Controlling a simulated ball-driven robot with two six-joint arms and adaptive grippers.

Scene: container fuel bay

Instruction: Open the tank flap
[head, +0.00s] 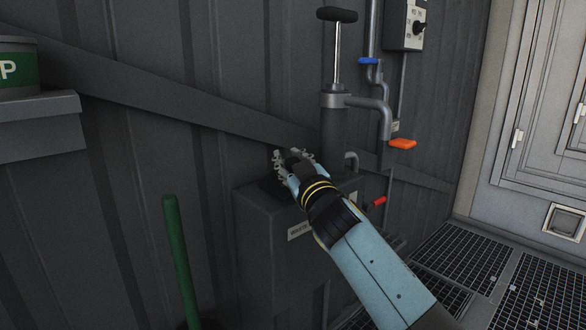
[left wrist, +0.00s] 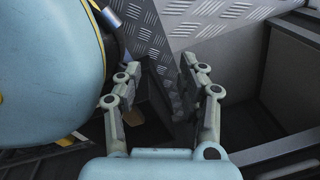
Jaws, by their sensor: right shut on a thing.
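The grey tank (head: 260,235), a box with a small white label, stands against the wall in the head view. At its top is a dark flap (head: 271,187), largely hidden behind my right gripper, so its angle is hard to tell. My right gripper (head: 292,158) comes from the lower right and is shut on the flap at the tank's top. My left gripper is outside the head view. In the left wrist view my left gripper (left wrist: 163,64) has its fingers apart, with nothing between them, in front of grey tread plate.
A hand pump (head: 335,100) with a T-handle rises behind the tank. Pipes with a blue lever (head: 369,61), an orange lever (head: 402,143) and a red lever (head: 379,201) are to its right. A green pole (head: 180,260) stands left of the tank. A shelf (head: 40,128) holds a green container.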

